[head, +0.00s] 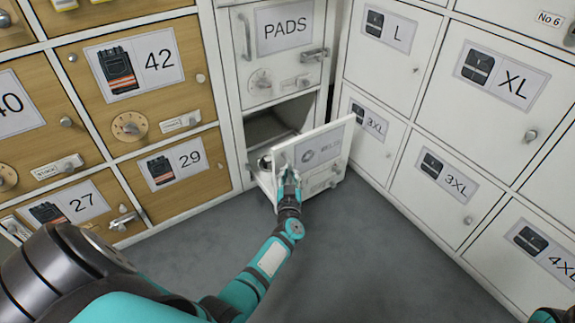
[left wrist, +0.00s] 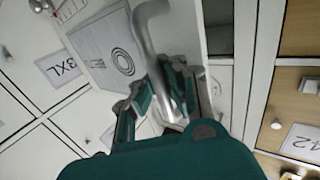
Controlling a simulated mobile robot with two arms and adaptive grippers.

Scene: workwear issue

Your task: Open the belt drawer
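The belt drawer (head: 335,150) is the white front with a coiled-belt label, below the PADS door. It stands pulled out from the cabinet, with a dark opening behind it. In the left wrist view its front (left wrist: 95,50) shows the same round belt picture. My left gripper (head: 288,178) is at the left side of this front. In the left wrist view, the fingers of my left gripper (left wrist: 170,95) are closed around the grey bar handle (left wrist: 147,40). The lower end of the handle is partly hidden by the fingers.
The PADS door (head: 286,45) above is shut. Wooden lockers numbered 42 (head: 140,75) and 29 (head: 176,165) stand at left. White lockers marked 3XL (head: 440,190) and XL (head: 495,80) stand close at right. Grey floor (head: 350,255) in front is clear.

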